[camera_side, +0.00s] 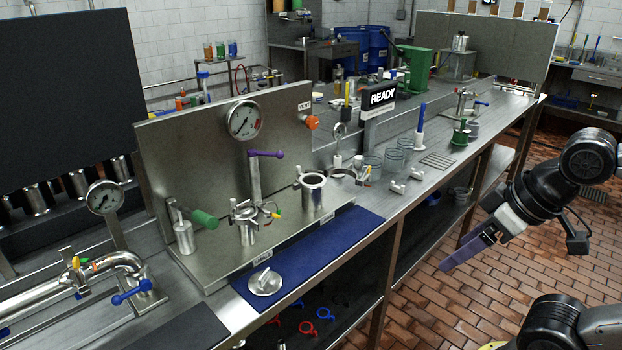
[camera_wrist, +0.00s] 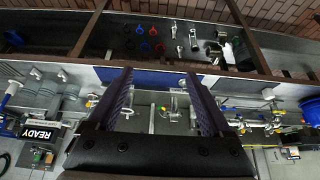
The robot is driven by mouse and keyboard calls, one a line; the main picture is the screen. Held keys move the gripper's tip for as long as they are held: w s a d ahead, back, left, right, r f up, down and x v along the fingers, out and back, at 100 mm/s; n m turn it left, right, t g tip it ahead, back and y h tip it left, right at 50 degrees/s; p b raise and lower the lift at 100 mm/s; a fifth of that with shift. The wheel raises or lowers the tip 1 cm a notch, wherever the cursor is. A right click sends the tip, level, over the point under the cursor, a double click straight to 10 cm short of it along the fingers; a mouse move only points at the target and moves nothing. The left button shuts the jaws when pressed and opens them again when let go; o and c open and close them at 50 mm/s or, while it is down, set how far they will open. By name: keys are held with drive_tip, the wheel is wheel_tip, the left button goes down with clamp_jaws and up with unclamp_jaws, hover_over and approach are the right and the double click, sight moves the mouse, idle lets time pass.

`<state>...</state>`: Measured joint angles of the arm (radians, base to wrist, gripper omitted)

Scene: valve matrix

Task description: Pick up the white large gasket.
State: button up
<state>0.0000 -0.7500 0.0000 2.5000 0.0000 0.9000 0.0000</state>
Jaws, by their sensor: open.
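I cannot make out a white large gasket for certain in either view. Several rings lie on the dark lower shelf under the bench: red rings (camera_side: 307,327), a blue ring (camera_side: 325,313) and a dark ring (camera_side: 340,299). Small red and blue rings (camera_wrist: 140,29) also show on that shelf in the wrist view. My gripper (camera_side: 447,265), with purple fingers, hangs in front of the bench over the aisle, apart from everything. In the wrist view my gripper (camera_wrist: 159,73) is open, with nothing between its fingers.
A blue mat (camera_side: 345,237) lies along the bench's front edge, with a round metal lid (camera_side: 265,281) on it. A metal panel with a gauge (camera_side: 244,119), valves and a metal cup (camera_side: 313,194) stand behind. Bench legs frame the lower shelf. The tiled aisle is clear.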

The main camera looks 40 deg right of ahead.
drive_tip(key=c, duration=0.5)
